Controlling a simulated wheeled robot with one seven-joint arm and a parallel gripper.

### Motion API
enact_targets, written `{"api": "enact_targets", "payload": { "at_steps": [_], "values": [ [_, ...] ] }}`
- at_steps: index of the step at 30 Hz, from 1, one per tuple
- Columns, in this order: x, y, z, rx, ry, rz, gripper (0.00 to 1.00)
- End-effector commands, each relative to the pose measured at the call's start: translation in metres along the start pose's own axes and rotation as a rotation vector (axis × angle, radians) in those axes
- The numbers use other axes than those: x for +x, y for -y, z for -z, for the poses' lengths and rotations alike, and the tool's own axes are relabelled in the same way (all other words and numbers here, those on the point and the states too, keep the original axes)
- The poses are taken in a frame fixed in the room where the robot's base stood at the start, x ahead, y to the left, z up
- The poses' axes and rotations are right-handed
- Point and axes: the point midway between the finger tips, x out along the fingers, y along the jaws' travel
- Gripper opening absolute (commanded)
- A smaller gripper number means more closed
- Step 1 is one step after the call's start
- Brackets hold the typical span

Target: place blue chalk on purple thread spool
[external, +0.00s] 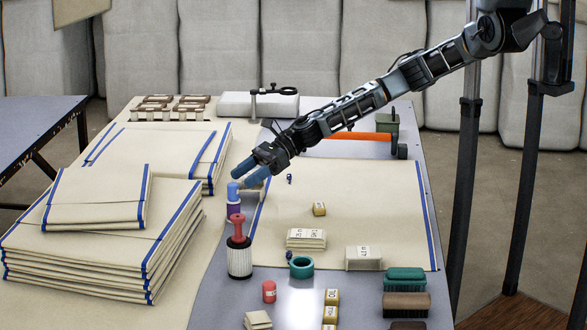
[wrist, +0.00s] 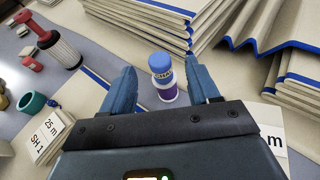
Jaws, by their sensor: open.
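The blue chalk (external: 233,191) is a short upright cylinder with a label, standing on top of the purple thread spool (external: 234,210). In the wrist view the chalk (wrist: 160,66) sits above the purple spool (wrist: 166,91), and the two look stacked and touching. My gripper (external: 246,176) is open, its blue fingers pointing toward the chalk. In the wrist view my gripper's fingers (wrist: 160,66) stand on either side of the chalk, with visible gaps. Nothing is held. Exact fingertip depth relative to the chalk cannot be told.
Folded cloth stacks (external: 100,240) with blue edges lie left of the spool. A red-handled roller (external: 239,255) stands just in front. A teal ring (external: 301,267), labelled packets (external: 306,238) and a red cylinder (external: 269,291) are on the table. A flat cloth (external: 370,200) spreads to the right.

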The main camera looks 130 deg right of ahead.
Motion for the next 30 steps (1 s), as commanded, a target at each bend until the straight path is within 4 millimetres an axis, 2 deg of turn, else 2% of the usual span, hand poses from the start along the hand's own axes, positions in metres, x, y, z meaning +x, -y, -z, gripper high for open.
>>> {"api": "enact_targets", "payload": {
  "at_steps": [1, 6, 12, 30],
  "values": [
    [-0.012, 0.002, 0.001, -0.002, 0.001, 0.002, 0.6],
    [-0.043, 0.001, 0.001, -0.001, 0.0, 0.001, 0.6],
    [-0.064, 0.0, 0.0, 0.0, 0.0, 0.0, 0.6],
    [-0.068, 0.0, 0.0, 0.0, 0.0, -0.001, 0.6]
  ]
}}
